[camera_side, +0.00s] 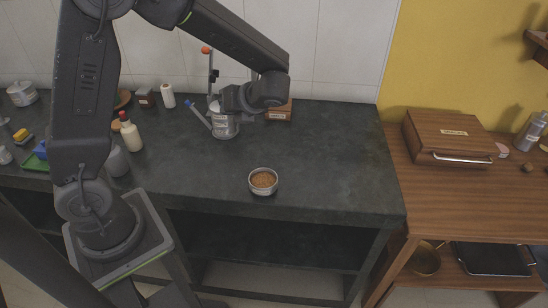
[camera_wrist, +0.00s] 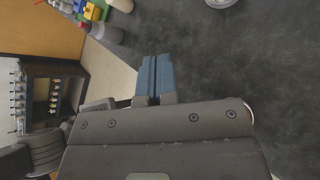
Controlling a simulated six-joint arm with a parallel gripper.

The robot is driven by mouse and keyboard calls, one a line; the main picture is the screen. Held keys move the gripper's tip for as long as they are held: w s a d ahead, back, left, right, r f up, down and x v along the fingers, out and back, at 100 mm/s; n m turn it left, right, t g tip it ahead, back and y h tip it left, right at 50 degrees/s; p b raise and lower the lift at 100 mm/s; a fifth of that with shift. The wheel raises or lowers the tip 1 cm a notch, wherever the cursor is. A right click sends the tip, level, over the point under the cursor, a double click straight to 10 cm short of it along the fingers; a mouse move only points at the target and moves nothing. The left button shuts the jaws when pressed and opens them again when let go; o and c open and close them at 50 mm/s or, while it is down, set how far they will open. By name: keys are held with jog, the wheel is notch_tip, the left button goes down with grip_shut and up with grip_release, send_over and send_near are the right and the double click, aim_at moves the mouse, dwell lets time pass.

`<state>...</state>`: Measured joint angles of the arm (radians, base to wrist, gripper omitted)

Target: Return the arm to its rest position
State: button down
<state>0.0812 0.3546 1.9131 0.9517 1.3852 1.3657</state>
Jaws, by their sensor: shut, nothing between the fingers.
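My gripper (camera_wrist: 154,80) shows in the wrist view with its two blue fingers pressed together and nothing between them. In the side view my arm is bent at the elbow, with its wrist end low over the dark counter (camera_side: 330,160).
A bowl of brown food (camera_side: 263,181) stands at the counter's front. A red-capped bottle (camera_side: 130,134), a white jar (camera_side: 168,96) and a lidded pot (camera_side: 22,93) are on the left. A wooden box (camera_side: 447,138) sits on the right table. The counter's right part is clear.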

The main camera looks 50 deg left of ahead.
jog(key=s+d+r+n+t+h, duration=0.4)
jog(key=s+d+n+h, duration=0.1)
jog(key=n, duration=0.6)
jog(key=s+d+r+n+t+h, duration=0.3)
jog(key=s+d+r+n+h, duration=0.2)
jog(key=s+d+n, duration=0.3)
jog(key=s+n+h, duration=0.1)
jog(key=n, duration=0.1)
jog(key=shift+n+t, duration=0.4)
jog(key=c, duration=1.8)
grip_release()
jog(key=shift+r, duration=0.1)
